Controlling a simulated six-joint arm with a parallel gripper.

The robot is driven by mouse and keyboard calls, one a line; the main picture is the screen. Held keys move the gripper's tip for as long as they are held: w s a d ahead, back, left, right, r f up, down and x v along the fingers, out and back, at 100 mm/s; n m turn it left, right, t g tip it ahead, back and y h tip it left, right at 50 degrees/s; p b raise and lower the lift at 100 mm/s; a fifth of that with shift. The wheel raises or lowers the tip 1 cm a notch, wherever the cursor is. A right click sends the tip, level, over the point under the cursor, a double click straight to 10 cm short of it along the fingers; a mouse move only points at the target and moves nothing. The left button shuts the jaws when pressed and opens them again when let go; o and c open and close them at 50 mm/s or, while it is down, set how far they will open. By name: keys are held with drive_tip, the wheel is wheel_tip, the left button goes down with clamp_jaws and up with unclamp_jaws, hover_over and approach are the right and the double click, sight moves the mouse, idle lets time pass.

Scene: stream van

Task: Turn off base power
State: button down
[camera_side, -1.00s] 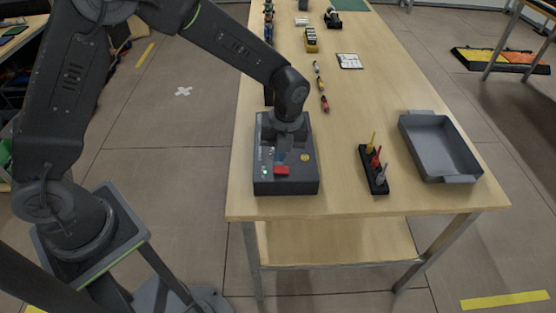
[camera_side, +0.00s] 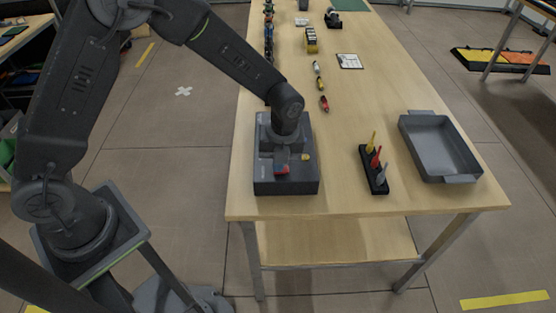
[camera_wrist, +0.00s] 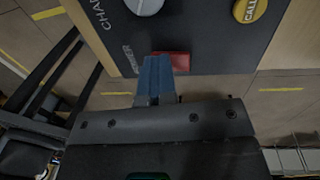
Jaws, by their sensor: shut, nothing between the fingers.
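The dark control box (camera_side: 300,186) stands at the near left of the wooden table. Its red rocker switch (camera_side: 282,172) is near the front edge; in the wrist view the red switch (camera_wrist: 180,61) shows beside a label that seems to read POWER. My gripper (camera_side: 282,162) is shut and empty, with its blue fingertips at the red switch. In the wrist view the blue fingers (camera_wrist: 154,62) cover part of the switch. I cannot tell whether they touch it. A yellow CALL button (camera_wrist: 250,9) and a pale round knob (camera_wrist: 144,4) lie farther in on the panel.
A black rack with screwdrivers (camera_side: 374,183) and a grey tray (camera_side: 441,150) stand to the right of the box. Small coloured items and a white card (camera_side: 349,61) lie farther back. The table between box and rack is clear.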

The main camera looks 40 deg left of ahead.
sight(287, 168)
drive_tip(key=shift+s+a+f, duration=0.3)
drive_tip(key=shift+f, duration=0.25)
drive_tip(key=shift+w+d+r, duration=0.15)
drive_tip(key=shift+w+d, duration=0.45)
drive_tip(key=shift+d, duration=0.05)
drive_tip(key=shift+d+r, duration=0.1)
drive_tip(key=shift+r, duration=0.1)
wheel_tip(287, 168, up, 14)
drive_tip(key=w, duration=0.1)
drive_tip(key=shift+d+r, duration=0.2)
drive_tip(key=shift+d, duration=0.15)
